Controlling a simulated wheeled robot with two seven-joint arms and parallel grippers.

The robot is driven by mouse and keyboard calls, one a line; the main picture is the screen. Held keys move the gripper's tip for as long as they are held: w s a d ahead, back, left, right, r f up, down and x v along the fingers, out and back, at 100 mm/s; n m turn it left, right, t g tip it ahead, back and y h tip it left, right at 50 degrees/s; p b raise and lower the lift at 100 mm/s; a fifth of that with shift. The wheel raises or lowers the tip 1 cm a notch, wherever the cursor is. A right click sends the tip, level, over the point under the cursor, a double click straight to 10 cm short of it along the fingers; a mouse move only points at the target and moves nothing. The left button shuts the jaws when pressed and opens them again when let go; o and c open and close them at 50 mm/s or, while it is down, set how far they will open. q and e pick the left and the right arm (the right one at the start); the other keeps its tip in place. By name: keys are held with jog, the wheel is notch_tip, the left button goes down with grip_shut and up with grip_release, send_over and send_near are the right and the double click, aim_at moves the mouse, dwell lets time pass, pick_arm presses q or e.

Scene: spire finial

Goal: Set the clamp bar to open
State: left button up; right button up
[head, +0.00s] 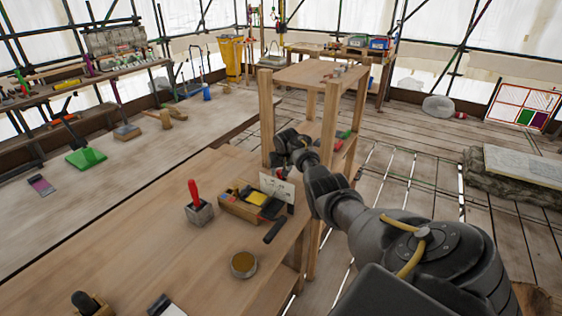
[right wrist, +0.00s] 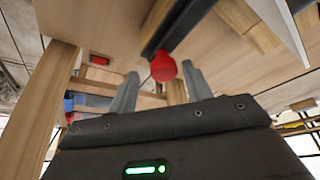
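My right arm reaches from the lower right to the wooden stand in the head view. Its gripper (head: 279,158) is small and dark there, beside the stand's front post. In the right wrist view its two grey fingers (right wrist: 160,70) are spread apart. A round red knob (right wrist: 163,66) shows between and just beyond the fingertips; I cannot tell whether they touch it. The knob is on the end of a dark bar (right wrist: 174,25), which looks like the clamp bar. I cannot make the bar out clearly in the head view. My left gripper is not in view.
The workbench (head: 150,240) carries a red-handled tool in a grey block (head: 199,211), a wooden box (head: 240,207), a white card (head: 277,187) and a round tin (head: 243,265). The wooden stand (head: 267,110) has posts close to my right arm.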

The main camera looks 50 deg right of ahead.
jog(key=shift+a, duration=0.1)
jog(key=shift+a+r, duration=0.2)
jog(key=shift+r, duration=0.3)
jog(key=v, duration=0.9)
jog(key=shift+s+r, duration=0.3)
jog(key=shift+s, duration=0.05)
